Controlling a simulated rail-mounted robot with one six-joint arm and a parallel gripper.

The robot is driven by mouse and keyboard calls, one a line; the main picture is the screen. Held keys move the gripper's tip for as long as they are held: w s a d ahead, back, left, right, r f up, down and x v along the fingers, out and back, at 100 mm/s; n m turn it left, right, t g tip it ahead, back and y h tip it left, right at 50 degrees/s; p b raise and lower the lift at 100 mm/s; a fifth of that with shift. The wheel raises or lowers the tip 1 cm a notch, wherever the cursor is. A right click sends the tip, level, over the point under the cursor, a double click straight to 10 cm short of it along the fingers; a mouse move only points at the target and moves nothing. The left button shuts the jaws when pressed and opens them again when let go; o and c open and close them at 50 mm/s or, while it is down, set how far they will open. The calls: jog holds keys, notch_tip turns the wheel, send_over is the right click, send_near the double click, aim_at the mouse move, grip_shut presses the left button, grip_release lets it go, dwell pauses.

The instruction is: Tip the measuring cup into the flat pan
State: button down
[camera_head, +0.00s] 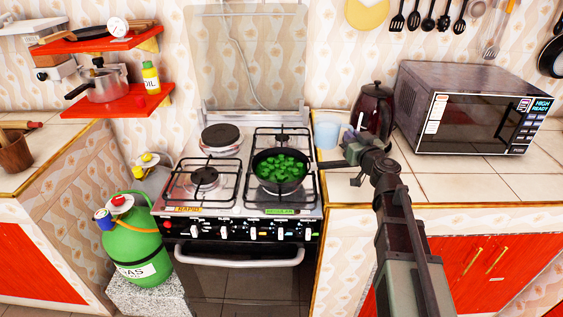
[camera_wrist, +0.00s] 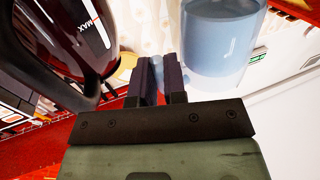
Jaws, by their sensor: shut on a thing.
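The measuring cup (camera_head: 326,136) is light blue and see-through. It is just right of the stove in the head view, beside the dark kettle, and looks upright. I cannot tell whether it touches the counter. In the wrist view the cup (camera_wrist: 222,40) is just right of my fingers. My gripper (camera_head: 350,139) is at the cup's right side. Its dark fingers (camera_wrist: 160,82) are shut on the cup's handle, which they mostly hide. The flat pan (camera_head: 281,185) is black, sits on the front right burner and holds many green pieces.
A dark kettle (camera_head: 373,108) stands close behind my gripper and fills the upper left of the wrist view. A microwave (camera_head: 470,110) is to the right. The stove's glass lid (camera_head: 240,60) stands raised behind the burners. Tiled counter (camera_head: 345,185) in front of the cup is clear.

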aim_at(326, 132)
jog(key=shift+s+a+f+n+b, duration=0.2)
jog(key=shift+a+f+n+b, duration=0.55)
jog(key=shift+n, duration=0.25)
jog(key=shift+a+r+n+p, duration=0.15)
jog(key=shift+r+n+p, duration=0.15)
jog(key=shift+r+p, duration=0.4)
jog(key=shift+s+a+r+n+p, duration=0.15)
jog(key=shift+a+n+p, duration=0.05)
jog(key=shift+n+p, duration=0.15)
jog(key=shift+s+a+r+n+p, duration=0.1)
jog(key=shift+a+r+n+p, duration=0.2)
jog(key=shift+a+n, duration=0.2)
jog(key=shift+s+a+r+n+p, duration=0.15)
jog(key=shift+a+n+p, duration=0.1)
jog(key=shift+a+n, duration=0.2)
jog(key=shift+r, duration=0.1)
jog(key=shift+s+a+r+n+p, duration=0.1)
jog(key=shift+a+r+n+p, duration=0.2)
jog(key=shift+a+n+p, duration=0.25)
jog(key=shift+s+a+r+n, duration=0.1)
jog(key=shift+a+r+n, duration=0.1)
jog(key=shift+a+n, duration=0.15)
jog(key=shift+s+a+n+h, duration=0.15)
jog(key=shift+a+n, duration=0.3)
jog(key=shift+n, duration=0.35)
jog(key=shift+s+a+n+h, duration=0.15)
jog(key=shift+a+n, duration=0.3)
jog(key=shift+n, duration=0.35)
